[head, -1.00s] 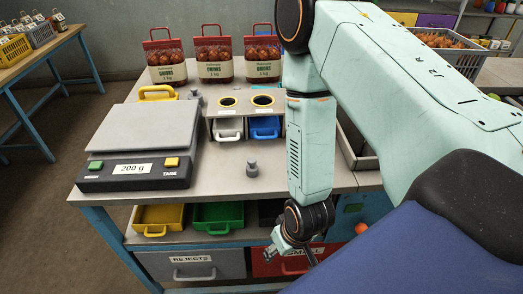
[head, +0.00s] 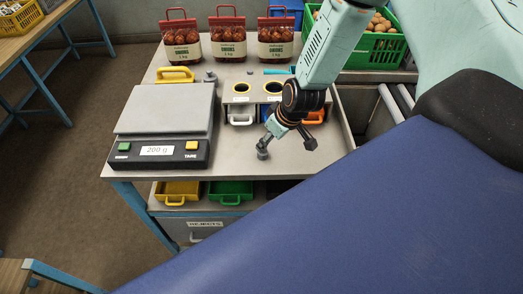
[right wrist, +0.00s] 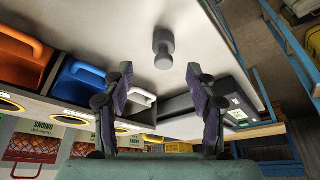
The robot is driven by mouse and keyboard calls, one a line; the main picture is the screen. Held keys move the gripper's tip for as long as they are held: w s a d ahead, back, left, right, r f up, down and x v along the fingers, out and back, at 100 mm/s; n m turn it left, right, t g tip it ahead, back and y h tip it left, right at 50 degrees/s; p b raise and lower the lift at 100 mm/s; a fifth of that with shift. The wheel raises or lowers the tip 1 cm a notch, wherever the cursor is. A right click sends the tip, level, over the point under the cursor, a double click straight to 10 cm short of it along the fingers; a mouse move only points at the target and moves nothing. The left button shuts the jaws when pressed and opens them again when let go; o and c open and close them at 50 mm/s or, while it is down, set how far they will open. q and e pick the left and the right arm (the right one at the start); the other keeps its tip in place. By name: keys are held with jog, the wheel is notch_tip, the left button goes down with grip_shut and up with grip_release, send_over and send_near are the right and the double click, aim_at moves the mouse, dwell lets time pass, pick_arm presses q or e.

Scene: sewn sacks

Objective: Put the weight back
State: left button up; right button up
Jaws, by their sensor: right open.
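A small grey knobbed weight (head: 262,153) stands upright on the grey tabletop, right of the scale (head: 160,152). It also shows in the right wrist view (right wrist: 163,48), in line with the gap between my fingers and beyond their tips. My right gripper (head: 288,143) is open and empty, with its left finger close to the weight in the head view. Its two dark fingers also show in the right wrist view (right wrist: 159,75). I cannot tell whether a finger touches the weight. A second grey weight (head: 210,77) stands behind the scale. My left gripper is not in view.
Behind my right gripper is a raised stand (head: 222,99) with round holes, over white, blue and orange bins. Several onion bags (head: 228,40) line the back. The scale's label reads 200 g. Yellow (head: 176,192) and green (head: 231,190) trays sit below the tabletop.

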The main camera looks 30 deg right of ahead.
jog(key=shift+w+d+f, duration=0.2)
jog(key=shift+d+f, duration=0.05)
jog(key=shift+f, duration=0.5)
jog(key=shift+f+b, duration=0.25)
jog(key=shift+b, duration=0.15)
jog(key=f, duration=0.1)
jog(key=w+a+f+b, duration=0.1)
jog(key=f+b, duration=0.1)
jog(key=shift+w+a+f, duration=0.15)
jog(key=shift+w+a, duration=0.15)
jog(key=shift+a, duration=0.1)
jog(key=shift+w+f+b, duration=0.2)
jog(key=shift+f+b, duration=0.05)
jog(key=shift+b, duration=0.1)
jog(key=shift+w+d+f, duration=0.1)
jog(key=shift+d+f, duration=0.05)
jog(key=shift+d, duration=0.1)
jog(key=shift+c, duration=0.4)
jog(key=shift+s+a+r, duration=0.2)
jog(key=shift+a+r, duration=0.05)
jog(key=shift+c, duration=1.4)
jog(key=shift+w+f, duration=0.1)
jog(key=shift+w, duration=0.05)
jog(key=c, duration=0.3)
jog(key=shift+d, duration=0.2)
jog(key=c, duration=0.3)
grip_shut()
jog(key=shift+a, duration=0.1)
